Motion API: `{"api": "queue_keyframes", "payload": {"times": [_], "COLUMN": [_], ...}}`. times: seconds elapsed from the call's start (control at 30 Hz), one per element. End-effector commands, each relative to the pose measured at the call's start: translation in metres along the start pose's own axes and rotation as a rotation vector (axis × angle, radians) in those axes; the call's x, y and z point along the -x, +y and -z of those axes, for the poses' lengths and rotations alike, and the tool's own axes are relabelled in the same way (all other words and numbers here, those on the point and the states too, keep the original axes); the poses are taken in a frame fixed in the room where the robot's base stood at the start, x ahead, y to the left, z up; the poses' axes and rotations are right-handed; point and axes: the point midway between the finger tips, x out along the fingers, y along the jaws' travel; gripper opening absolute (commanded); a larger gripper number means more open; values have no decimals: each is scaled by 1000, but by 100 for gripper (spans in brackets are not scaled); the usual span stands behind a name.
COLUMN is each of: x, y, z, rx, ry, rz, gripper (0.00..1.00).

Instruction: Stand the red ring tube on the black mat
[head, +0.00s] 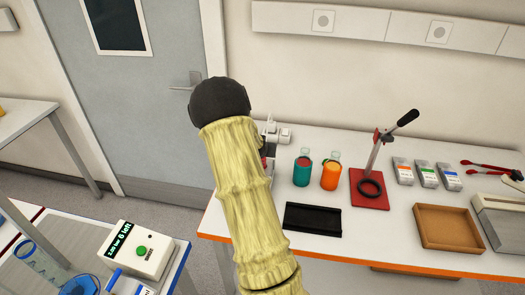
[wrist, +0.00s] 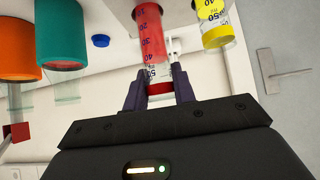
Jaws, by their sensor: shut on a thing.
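The red ring tube (wrist: 149,35), with red liquid, scale numbers and a red ring near one end, is between my fingers in the wrist view. My gripper (wrist: 159,88) is shut on it near the ringed end. In the head view my arm hides the tube and most of the gripper. The black mat (head: 313,219) lies bare near the white table's front edge, to the right of my arm. The mat does not show clearly in the wrist view.
A teal bottle (head: 302,172) and an orange bottle (head: 330,175) stand behind the mat. A red press stand (head: 370,190) and a brown tray (head: 447,228) are to its right. A yellow tube (wrist: 213,28) is close beside the held tube in the wrist view.

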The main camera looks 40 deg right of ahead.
Motion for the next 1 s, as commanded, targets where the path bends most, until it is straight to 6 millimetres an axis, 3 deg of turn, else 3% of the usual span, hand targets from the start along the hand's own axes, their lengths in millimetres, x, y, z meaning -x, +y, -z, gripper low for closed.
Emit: {"api": "queue_keyframes", "payload": {"times": [1.0], "x": [18], "y": [0], "z": [21], "rx": [0], "ry": [0], "rz": [0], "gripper": [0]}}
